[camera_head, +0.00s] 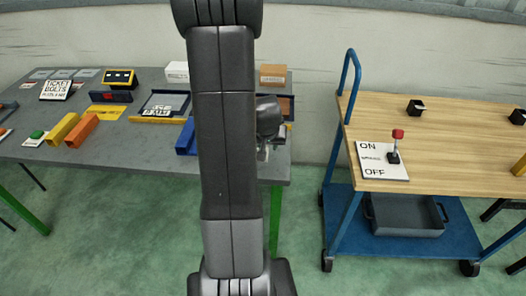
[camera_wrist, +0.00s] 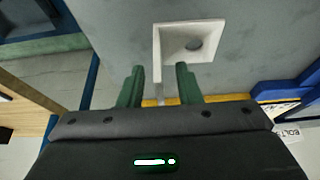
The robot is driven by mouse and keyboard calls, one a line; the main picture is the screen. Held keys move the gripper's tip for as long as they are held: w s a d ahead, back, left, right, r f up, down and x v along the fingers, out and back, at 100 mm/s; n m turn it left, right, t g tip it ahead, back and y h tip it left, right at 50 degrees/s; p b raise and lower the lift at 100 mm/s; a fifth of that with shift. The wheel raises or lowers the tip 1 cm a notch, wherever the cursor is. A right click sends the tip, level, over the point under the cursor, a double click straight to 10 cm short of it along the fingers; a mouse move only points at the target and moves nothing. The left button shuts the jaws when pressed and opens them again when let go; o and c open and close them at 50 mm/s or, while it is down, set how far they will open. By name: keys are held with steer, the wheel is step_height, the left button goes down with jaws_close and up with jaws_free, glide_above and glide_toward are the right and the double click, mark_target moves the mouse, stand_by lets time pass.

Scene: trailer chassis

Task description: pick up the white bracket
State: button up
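The white bracket (camera_wrist: 187,42) shows in the wrist view on the grey table, just beyond my fingertips. It has a flat plate with a round hole and an upright wall on its left side. My gripper (camera_wrist: 160,72) is open, its two green fingers standing apart. The lower end of the bracket's wall lies in line with the gap between the fingers; I see no finger pressed on it. In the head view my arm covers much of the table's right part, and I cannot make out the bracket there.
The grey table (camera_head: 150,160) holds a yellow block (camera_head: 63,128), an orange block (camera_head: 82,130), a white box (camera_head: 177,71) and a brown box (camera_head: 273,74). A blue cart (camera_head: 430,130) with a wooden top and an ON/OFF lever (camera_head: 396,145) stands right, past a floor gap.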

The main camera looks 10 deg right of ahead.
jaws_close()
steer(key=shift+r, duration=0.15)
